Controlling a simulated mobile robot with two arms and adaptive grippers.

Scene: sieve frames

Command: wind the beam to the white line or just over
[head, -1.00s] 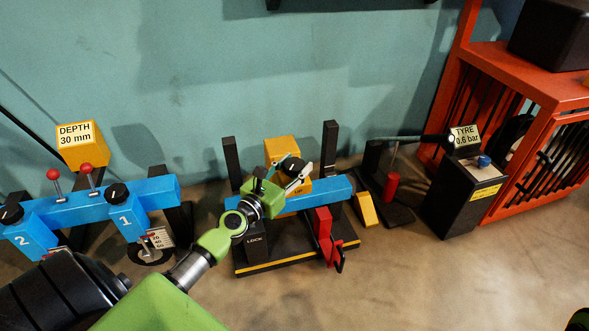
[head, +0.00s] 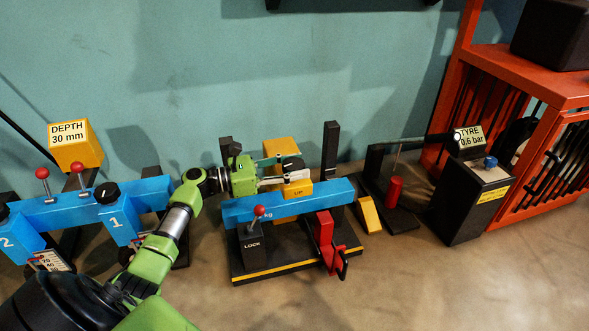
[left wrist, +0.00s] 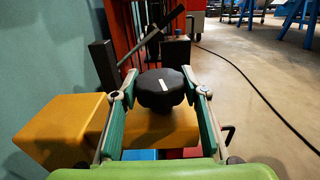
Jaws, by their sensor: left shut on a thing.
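The blue beam (head: 290,203) lies across a black stand between two dark uprights. I cannot make out a white line on it. A yellow box (head: 283,148) behind the beam carries a black knob (head: 292,164) with a white mark. My left gripper (head: 285,173) is shut on this knob. In the left wrist view the knob (left wrist: 161,88) sits between the two green-padded fingers, its white mark tilted slightly. A red crank (head: 326,236) hangs at the stand's front right. A red-balled lever (head: 259,211) stands on the LOCK block (head: 252,245). My right gripper is out of view.
A blue frame with knobs and red-balled levers (head: 90,203) stands at left, beside a DEPTH 30 mm sign (head: 70,133). At right stand a black TYRE box (head: 467,205), a red cylinder (head: 394,188) and an orange rack (head: 530,90). The front right floor is clear.

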